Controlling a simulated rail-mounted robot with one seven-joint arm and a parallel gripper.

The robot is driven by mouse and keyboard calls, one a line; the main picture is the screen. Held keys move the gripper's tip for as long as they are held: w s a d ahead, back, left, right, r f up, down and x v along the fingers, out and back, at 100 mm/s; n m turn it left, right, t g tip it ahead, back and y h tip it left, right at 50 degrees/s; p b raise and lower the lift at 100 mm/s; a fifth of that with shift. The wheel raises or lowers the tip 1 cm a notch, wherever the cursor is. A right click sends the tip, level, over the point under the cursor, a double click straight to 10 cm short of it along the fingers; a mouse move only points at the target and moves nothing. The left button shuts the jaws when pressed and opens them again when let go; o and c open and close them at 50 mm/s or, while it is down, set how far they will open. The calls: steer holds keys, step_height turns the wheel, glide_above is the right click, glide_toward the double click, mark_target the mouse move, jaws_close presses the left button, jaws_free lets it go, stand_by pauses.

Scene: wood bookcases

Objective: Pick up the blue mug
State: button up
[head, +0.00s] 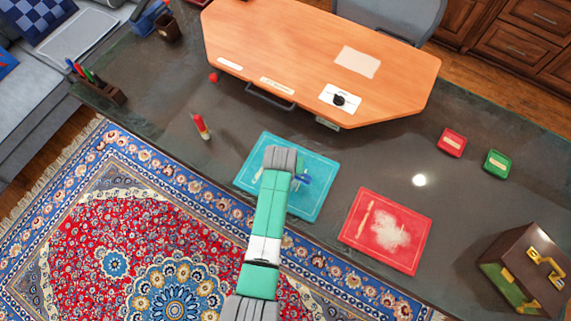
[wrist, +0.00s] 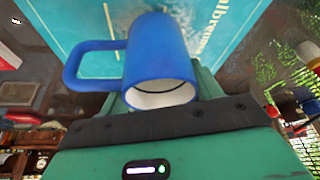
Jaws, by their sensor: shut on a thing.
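The blue mug (wrist: 157,52) is large in the wrist view, directly in front of my gripper (wrist: 160,85). Its white inside faces the camera and its handle points left. My gripper is shut on the mug; the mug hides most of the fingers. In the head view only a small blue part of the mug (head: 304,179) shows beside my green arm, over the teal mat (head: 318,203). My arm hides the rest. I cannot tell how high the mug is above the mat.
A red mat (head: 357,240) lies to the right, with a brown box (head: 520,275) beyond it. A red-and-white bottle (head: 201,126) stands to the left. A wooden desk (head: 300,50) is at the back. The dark surface between them is mostly free.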

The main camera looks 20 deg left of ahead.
steer(key=v, duration=0.3)
steer(key=shift+w+a+r+p, duration=0.15)
steer(key=shift+r+p, duration=0.1)
steer(key=shift+p, duration=0.15)
steer(key=s+r+p, duration=0.1)
steer(key=s, duration=1.4)
steer(key=shift+d+r+p, duration=0.15)
steer(key=shift+d+p, duration=0.15)
steer(key=shift+d, duration=0.15)
